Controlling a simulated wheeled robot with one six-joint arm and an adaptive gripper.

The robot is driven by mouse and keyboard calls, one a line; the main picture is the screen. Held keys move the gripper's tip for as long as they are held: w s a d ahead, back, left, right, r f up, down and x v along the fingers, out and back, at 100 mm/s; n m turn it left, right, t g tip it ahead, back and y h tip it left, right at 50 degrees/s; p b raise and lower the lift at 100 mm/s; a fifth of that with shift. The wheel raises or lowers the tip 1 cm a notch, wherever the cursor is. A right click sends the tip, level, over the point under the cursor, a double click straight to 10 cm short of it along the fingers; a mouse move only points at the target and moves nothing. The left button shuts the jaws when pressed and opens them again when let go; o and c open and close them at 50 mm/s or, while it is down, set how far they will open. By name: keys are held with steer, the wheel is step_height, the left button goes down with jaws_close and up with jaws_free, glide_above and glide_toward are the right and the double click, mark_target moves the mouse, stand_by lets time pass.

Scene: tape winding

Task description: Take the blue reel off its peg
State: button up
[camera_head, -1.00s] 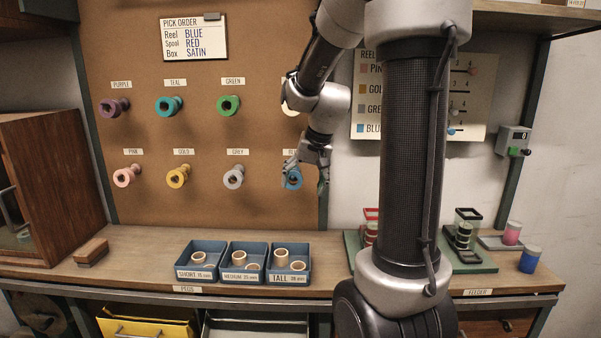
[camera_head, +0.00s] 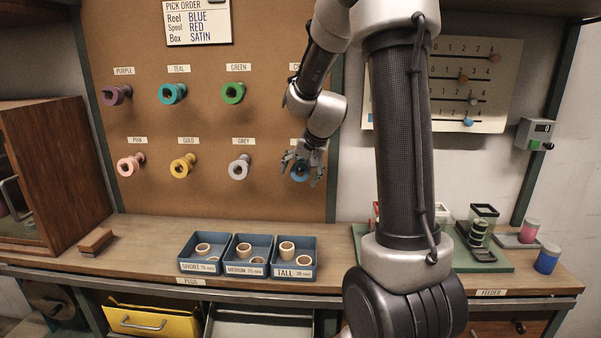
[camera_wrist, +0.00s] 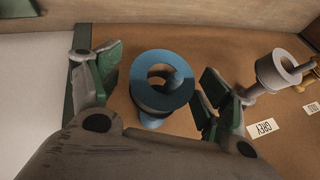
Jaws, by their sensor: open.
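The blue reel (camera_head: 299,173) hangs on its peg at the right end of the lower row on the brown pegboard. In the wrist view the blue reel (camera_wrist: 160,94) shows face on, with the rounded peg end in its hole. My gripper (camera_head: 301,174) is at the reel in the head view and partly covers it. In the wrist view my gripper (camera_wrist: 158,88) is open, with one green-padded finger on each side of the reel.
The grey reel (camera_head: 239,168) hangs to the left, and also shows in the wrist view (camera_wrist: 277,70). A cream reel's place above is mostly hidden by my arm. Blue peg trays (camera_head: 204,269) stand on the bench (camera_head: 140,262) below. A wooden cabinet (camera_head: 50,170) is at the left.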

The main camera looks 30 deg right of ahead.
steer(key=c, duration=1)
steer(key=shift+c, duration=0.2)
steer(key=shift+r, duration=0.25)
